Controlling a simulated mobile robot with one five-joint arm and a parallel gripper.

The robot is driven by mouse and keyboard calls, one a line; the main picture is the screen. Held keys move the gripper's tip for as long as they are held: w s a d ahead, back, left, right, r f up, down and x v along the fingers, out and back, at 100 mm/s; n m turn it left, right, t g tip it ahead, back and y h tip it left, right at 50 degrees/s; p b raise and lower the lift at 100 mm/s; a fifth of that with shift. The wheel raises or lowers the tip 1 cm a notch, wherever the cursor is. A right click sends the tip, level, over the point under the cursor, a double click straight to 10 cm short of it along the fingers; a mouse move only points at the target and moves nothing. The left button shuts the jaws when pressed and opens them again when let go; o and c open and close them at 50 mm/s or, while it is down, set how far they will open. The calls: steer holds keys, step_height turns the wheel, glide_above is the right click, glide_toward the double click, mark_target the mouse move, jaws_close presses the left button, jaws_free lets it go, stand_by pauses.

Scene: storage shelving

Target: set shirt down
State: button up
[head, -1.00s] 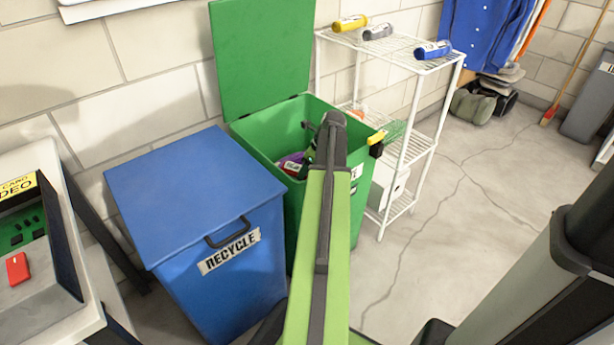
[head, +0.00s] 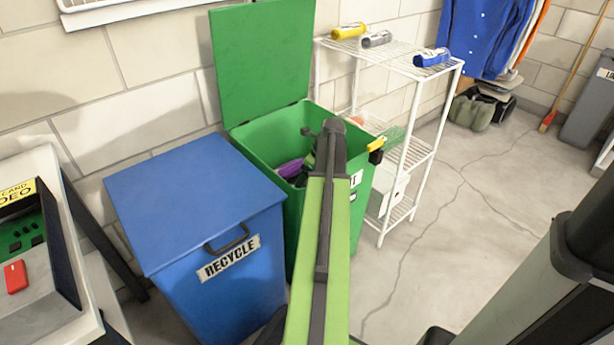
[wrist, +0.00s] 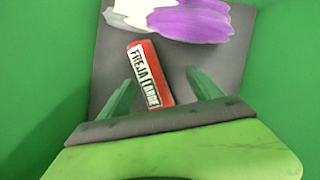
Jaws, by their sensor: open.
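A red rolled shirt (wrist: 150,75) with a white label reading "FREJA LARGE" shows in the wrist view. It lies tilted on a dark grey surface between the two green fingers of my gripper (wrist: 160,78). The fingers are spread, with a gap on both sides of the roll. A purple and white bundle (wrist: 190,20) lies just beyond it. In the head view my arm reaches into the open green bin (head: 270,130). The arm hides most of the gripper there, and I cannot make out the red shirt. Purple material (head: 290,168) shows inside the bin.
A closed blue recycle bin (head: 195,200) stands left of the green bin. A white wire rack (head: 400,60) on the right carries yellow, grey and blue rolls. A table (head: 40,165) is at the far left. Floor (head: 470,220) is clear at right.

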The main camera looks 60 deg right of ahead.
steer(key=p+v, duration=1)
steer(key=v, duration=0.2)
steer(key=shift+p, duration=0.4)
steer(key=shift+w+r, duration=0.1)
steer(key=shift+r, duration=0.05)
